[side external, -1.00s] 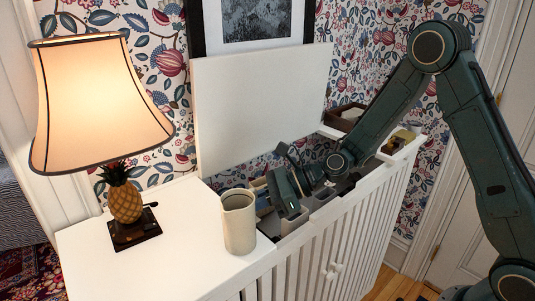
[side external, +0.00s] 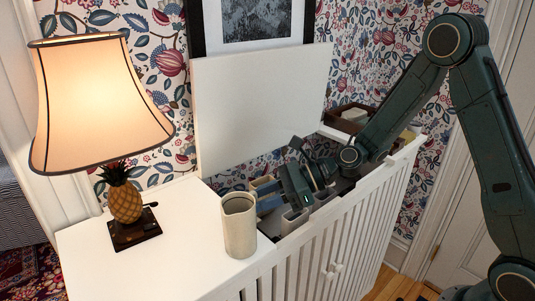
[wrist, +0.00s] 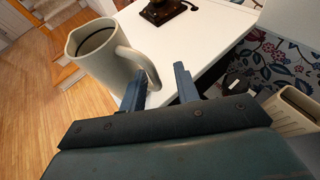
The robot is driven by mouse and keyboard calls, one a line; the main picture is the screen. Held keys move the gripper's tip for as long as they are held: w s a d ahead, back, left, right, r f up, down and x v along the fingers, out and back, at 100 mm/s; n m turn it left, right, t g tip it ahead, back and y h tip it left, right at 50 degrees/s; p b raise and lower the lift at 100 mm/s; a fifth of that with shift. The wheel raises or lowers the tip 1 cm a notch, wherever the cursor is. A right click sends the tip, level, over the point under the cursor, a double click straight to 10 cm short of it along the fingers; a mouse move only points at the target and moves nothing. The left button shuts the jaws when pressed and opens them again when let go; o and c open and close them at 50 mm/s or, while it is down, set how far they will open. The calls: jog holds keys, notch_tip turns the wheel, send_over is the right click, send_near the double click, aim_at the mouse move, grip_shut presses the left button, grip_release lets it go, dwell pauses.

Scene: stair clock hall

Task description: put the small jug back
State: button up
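A cream jug (side external: 239,226) stands upright on the white cabinet top (side external: 150,262), beside the open well. In the wrist view the jug (wrist: 97,58) is at the upper left, with its handle toward my gripper. My gripper (side external: 264,195) is over the well, to the right of the jug, with its fingers pointing left toward it.
A raised white lid panel (side external: 262,110) stands behind the well. A lit lamp with a pineapple base (side external: 126,203) stands on the left of the top. A pale container (wrist: 296,108) sits in the well. A brown box (side external: 345,120) is at the far end.

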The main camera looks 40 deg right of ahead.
jog(key=v, duration=0.9)
jog(key=shift+s, duration=0.1)
dwell(0.5)
jog(key=s+d+r+n+h, duration=0.2)
jog(key=s+n+h, duration=0.1)
jog(key=s+n, duration=0.4)
jog(key=s+d+r+n+g+h, duration=0.1)
jog(key=s+d+r+n+h, duration=0.2)
jog(key=s+n, duration=0.4)
jog(key=s+d+r+n+h, duration=0.2)
jog(key=s+n+h, duration=0.3)
jog(key=s+n, duration=0.3)
jog(key=r+n, duration=0.1)
jog(key=n, duration=0.1)
jog(key=shift+d+r+n+g, duration=0.2)
jog(key=shift+d+n+g, duration=0.2)
